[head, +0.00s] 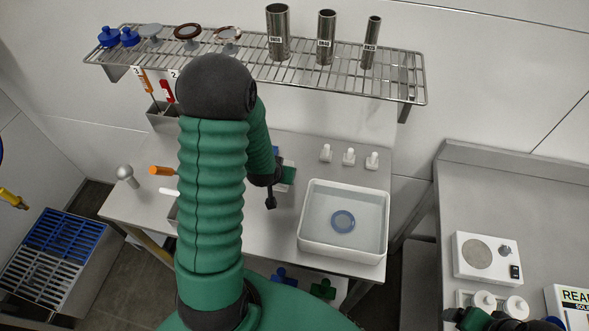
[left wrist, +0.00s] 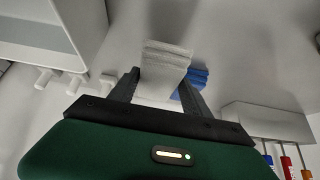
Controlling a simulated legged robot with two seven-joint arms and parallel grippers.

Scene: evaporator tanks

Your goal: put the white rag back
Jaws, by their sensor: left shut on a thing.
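The white rag (left wrist: 165,62) is a folded, layered block in the left wrist view. My left gripper (left wrist: 160,88) is shut on it, with one dark finger on each side. A blue rag (left wrist: 197,77) is just right of the white rag, partly behind a finger.
A white basin (head: 313,248) with a blue round item (head: 343,221) stands right of the gripper. A wire shelf (head: 255,65) with steel cylinders (head: 278,32) overhangs the back. A tool holder (head: 160,118) is left.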

